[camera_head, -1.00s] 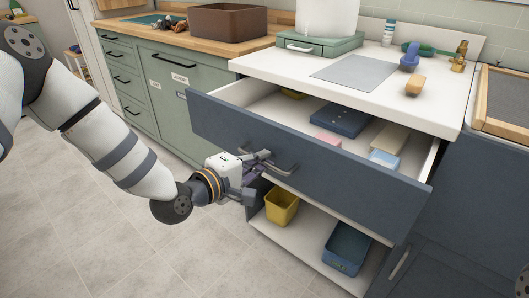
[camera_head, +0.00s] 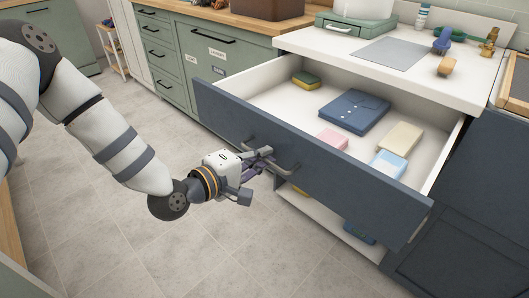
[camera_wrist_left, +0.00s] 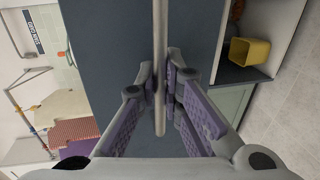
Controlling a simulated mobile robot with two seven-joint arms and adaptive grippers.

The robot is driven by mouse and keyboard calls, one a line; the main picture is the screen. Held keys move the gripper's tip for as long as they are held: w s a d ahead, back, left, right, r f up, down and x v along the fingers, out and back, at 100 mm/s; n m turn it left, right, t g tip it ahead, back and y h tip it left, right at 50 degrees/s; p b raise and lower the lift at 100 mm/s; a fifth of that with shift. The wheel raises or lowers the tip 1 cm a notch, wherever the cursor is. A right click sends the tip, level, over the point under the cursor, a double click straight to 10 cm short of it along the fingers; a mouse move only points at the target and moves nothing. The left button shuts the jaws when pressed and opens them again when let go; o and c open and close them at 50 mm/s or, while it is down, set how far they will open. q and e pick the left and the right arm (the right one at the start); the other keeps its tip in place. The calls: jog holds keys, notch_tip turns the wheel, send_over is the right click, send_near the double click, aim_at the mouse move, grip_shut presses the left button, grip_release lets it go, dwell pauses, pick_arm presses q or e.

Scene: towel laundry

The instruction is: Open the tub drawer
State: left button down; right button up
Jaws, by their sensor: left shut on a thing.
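The drawer (camera_head: 330,178) has a dark blue front and stands pulled well out from under the white counter. Inside it lie a folded blue cloth (camera_head: 354,110), a pink block (camera_head: 331,139), a beige block (camera_head: 401,138), a light blue block (camera_head: 388,164) and a yellow-green sponge (camera_head: 306,79). My right gripper is not in view.
Below the drawer is an open shelf, mostly hidden, with a yellow bin (camera_wrist_left: 248,51) in the left wrist view. A green cabinet (camera_head: 205,65) stands to the left. The tiled floor (camera_head: 170,240) in front is clear.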

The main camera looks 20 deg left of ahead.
pick_arm(q)
jog(key=c, duration=1.7)
grip_release()
jog(key=v, duration=1.2)
jog(key=s+d+f+m+g+y+p, duration=0.1)
jog(key=s+d+f+m+g, duration=0.1)
jog(key=s+f+m+g, duration=0.65)
jog(key=s+f+m+g+y+p, duration=0.1)
jog(key=s+f+g, duration=0.3)
jog(key=s, duration=0.8)
jog(key=s+f+m+g+y, duration=0.3)
jog(key=s+f, duration=0.5)
jog(key=s, duration=0.4)
jog(key=shift+m+g+p, duration=0.35)
jog(key=shift+m+g, duration=0.2)
jog(key=shift+g, duration=0.3)
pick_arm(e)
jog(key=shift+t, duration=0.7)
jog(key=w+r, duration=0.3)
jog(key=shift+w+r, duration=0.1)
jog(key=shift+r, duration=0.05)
